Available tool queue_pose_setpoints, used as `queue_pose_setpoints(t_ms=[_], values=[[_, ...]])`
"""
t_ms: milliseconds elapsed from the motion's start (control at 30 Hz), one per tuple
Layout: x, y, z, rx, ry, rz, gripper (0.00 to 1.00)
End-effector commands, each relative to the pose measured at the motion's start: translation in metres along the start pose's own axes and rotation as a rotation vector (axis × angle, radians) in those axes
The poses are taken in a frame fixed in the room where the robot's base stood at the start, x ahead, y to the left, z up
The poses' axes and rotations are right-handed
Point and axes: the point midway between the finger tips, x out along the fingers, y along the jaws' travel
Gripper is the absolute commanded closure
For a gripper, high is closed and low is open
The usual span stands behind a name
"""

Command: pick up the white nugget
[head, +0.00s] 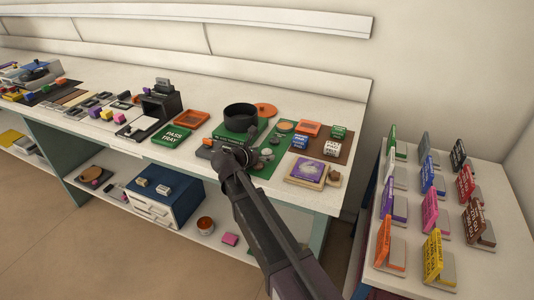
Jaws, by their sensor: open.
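My gripper (237,156) is over the green mat (267,170) near the front edge of the bench, in front of a round black pot (240,117). It is small and dark in this view, and I see nothing held in it. I cannot pick out a white nugget with certainty. Small pale grey pieces (267,155) lie on the green mat just right of my gripper. A white block with dark print (332,148) sits on the brown mat further right. My gripper and arm hide part of the green mat.
A green tray marked PASS TRAY (172,135) lies left, and a framed purple piece (310,172) lies right. Small coloured blocks (107,115) sit further left. A side table (448,205) holds several upright coloured cards.

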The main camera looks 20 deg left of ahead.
Motion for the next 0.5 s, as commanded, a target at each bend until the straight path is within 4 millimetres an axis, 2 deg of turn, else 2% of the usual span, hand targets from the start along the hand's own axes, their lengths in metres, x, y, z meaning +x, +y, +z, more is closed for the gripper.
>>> queue_pose_setpoints(t_ms=[67,333,367,500], values=[[0.0001,0.0001,-0.0001,0.000,0.000,0.000,0.08],[-0.0003,0.0003,-0.0003,0.000,0.000,0.000,0.89],[-0.0003,0.0003,-0.0003,0.000,0.000,0.000,0.94],[-0.0004,0.0003,-0.0004,0.000,0.001,0.000,0.94]])
